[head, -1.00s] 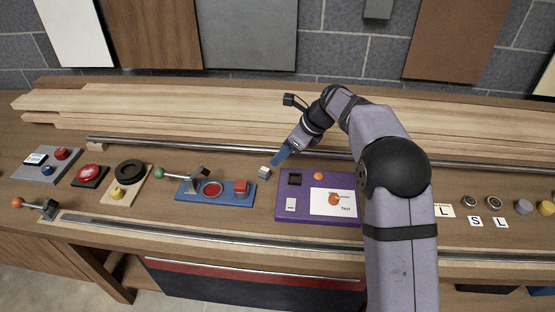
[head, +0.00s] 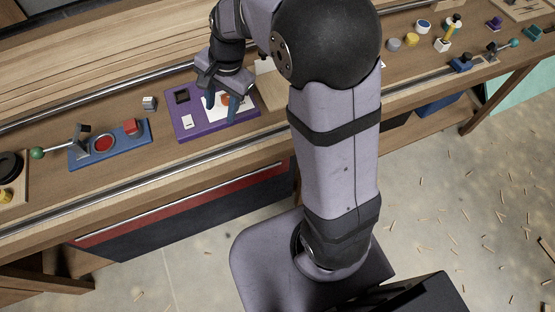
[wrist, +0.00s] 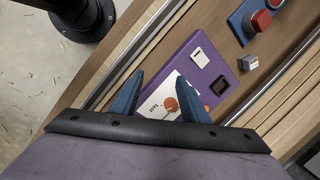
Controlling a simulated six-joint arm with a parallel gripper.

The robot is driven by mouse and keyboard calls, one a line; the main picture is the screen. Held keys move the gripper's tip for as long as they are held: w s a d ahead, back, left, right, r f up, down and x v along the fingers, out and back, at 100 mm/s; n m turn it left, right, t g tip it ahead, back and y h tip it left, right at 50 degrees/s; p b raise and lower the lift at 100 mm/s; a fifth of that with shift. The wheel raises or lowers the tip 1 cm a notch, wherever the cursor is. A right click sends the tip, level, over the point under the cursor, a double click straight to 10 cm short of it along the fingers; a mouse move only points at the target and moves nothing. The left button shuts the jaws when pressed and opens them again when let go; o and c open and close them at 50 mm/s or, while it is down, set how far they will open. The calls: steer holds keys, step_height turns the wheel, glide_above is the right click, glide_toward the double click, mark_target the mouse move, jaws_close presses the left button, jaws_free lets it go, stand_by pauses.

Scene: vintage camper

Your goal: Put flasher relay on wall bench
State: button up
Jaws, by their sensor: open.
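A small silver-grey block (head: 149,103), which looks like the flasher relay, rests on the wooden wall bench (head: 50,180). It sits between a blue panel and a purple panel. The block also shows in the wrist view (wrist: 248,63), to the right of my fingers and apart from them. My gripper (head: 220,108) is open and points down over the purple panel (head: 187,135), with its blue fingers apart. In the wrist view, nothing is held between the fingers of my gripper (wrist: 159,77); the white card with an orange mark shows behind them.
The blue panel (head: 84,158) carries a lever, a red disc and a red button. Metal rails (head: 140,172) run along the bench. Stacked planks (head: 90,60) lie behind. Several small items (head: 412,40) stand farther right. Bare wood lies around the block.

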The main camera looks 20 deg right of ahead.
steer(key=s+d+f+n, duration=0.1)
steer(key=s+d+n, duration=0.1)
steer(key=s, duration=0.4)
steer(key=s+d+f+n+g+h, duration=0.1)
steer(key=s+d+f+n, duration=0.1)
steer(key=s+n, duration=0.3)
steer(key=s+d+f+n+h, duration=0.1)
steer(key=s+d+n, duration=0.2)
steer(key=s, duration=0.4)
steer(key=shift+d+f+n, duration=0.15)
steer(key=shift+d+n, duration=0.15)
steer(key=shift+n, duration=0.1)
